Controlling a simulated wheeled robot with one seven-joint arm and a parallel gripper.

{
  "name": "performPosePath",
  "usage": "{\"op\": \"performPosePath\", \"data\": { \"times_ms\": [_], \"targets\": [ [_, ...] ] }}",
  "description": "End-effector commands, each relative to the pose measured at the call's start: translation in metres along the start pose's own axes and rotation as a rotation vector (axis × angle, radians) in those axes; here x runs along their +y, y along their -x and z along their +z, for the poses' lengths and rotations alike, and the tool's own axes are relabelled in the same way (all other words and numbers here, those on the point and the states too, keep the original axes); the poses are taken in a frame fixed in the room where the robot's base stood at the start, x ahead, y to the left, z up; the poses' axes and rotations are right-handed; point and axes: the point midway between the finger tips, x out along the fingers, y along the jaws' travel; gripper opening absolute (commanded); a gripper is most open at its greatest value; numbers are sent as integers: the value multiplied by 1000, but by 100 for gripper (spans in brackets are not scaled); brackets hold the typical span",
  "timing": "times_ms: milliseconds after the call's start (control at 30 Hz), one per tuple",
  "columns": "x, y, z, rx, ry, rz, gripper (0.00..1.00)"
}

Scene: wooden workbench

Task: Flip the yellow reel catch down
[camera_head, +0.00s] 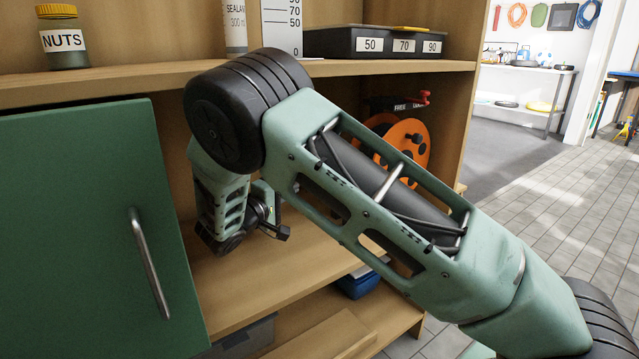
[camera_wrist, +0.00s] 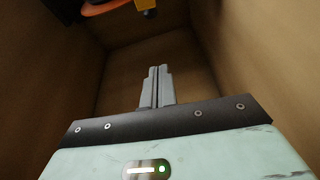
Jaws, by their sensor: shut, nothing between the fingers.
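The orange reel (camera_head: 410,143) stands in the open shelf bay, partly hidden behind my arm in the head view. In the wrist view its orange rim (camera_wrist: 108,7) shows at the top left. Beside the rim is a small yellow piece (camera_wrist: 146,4), apparently the catch, cut off by the top edge; its full tilt cannot be told. My gripper (camera_wrist: 158,70) is shut and empty, with its fingers pointing into the bay, apart from the reel and the yellow piece. In the head view my arm hides the fingers and the catch.
Wooden walls (camera_wrist: 60,65) enclose the bay around my gripper. A green cabinet door (camera_head: 85,220) with a metal handle stands left of my wrist. The upper shelf holds a NUTS jar (camera_head: 62,38) and a black numbered box (camera_head: 375,43). The shelf board (camera_head: 285,280) below my wrist is clear.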

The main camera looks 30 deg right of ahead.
Motion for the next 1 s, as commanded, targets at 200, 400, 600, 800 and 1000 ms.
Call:
{"op": "performPosePath", "data": {
  "times_ms": [200,400,600,800,1000],
  "targets": [
    [-2,-19,1,-5,-1,0,0],
    [-3,-58,2,-5,-3,0,0],
    [-4,-99,2,-5,-1,0,0],
    [-2,-92,25,0,1,-1,0],
    [-1,-87,37,-1,0,-1,0]
  ]
}}
